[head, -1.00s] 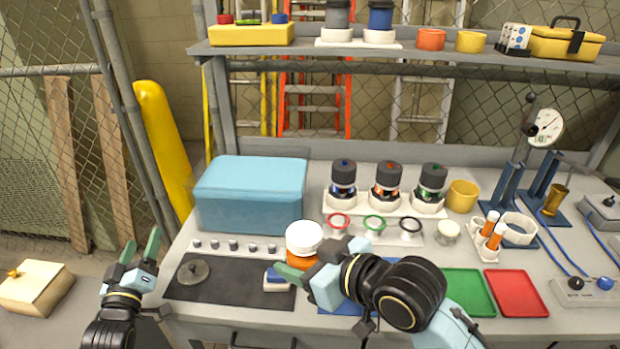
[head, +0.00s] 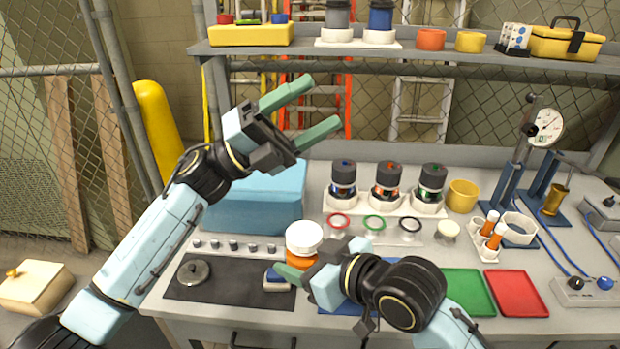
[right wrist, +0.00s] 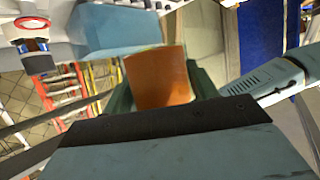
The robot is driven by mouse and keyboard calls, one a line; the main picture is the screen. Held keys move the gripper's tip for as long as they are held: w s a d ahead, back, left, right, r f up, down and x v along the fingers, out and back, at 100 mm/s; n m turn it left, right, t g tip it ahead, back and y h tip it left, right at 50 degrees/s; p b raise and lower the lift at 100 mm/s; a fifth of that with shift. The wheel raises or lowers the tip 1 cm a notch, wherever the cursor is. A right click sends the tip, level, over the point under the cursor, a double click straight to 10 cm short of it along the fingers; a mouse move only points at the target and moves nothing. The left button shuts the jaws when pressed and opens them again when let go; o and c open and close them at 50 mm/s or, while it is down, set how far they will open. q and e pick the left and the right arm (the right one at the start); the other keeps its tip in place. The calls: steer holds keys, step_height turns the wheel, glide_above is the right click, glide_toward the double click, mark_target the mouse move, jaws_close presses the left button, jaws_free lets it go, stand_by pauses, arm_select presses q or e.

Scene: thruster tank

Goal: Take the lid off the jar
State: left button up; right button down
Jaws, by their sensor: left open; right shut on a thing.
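The jar (head: 299,264) is orange with a white lid (head: 304,237) on top, and stands upright at the front middle of the bench. My right gripper (head: 292,277) is shut on the jar's body from the right, below the lid. In the right wrist view the orange jar (right wrist: 160,78) sits between the green fingers; its lid cannot be made out there. My left gripper (head: 314,111) is open and empty, raised above the blue box and pointing right, up and away from the lid.
A blue box (head: 250,204) stands behind the dark mat (head: 225,291), which bears a grey disc (head: 194,271) and a small blue-and-white block (head: 276,279). Coloured rings (head: 374,222) lie right of the jar. A shelf (head: 400,54) crosses behind my left gripper.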

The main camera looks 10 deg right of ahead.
arm_select(q)
steer(key=s+d+m+g+y, duration=0.6)
steer(key=m, duration=0.4)
steer(key=m+t+y, duration=0.8)
steer(key=m+y, duration=1)
glide_above(310, 232)
step_height(310, 232, down, 8)
steer(key=shift+d+r, duration=0.15)
steer(key=shift+r, duration=0.1)
steer(key=shift+f+m+t, duration=0.1)
steer(key=shift+m+t, duration=0.2)
step_height(310, 232, down, 8)
steer(key=shift+r, duration=0.15)
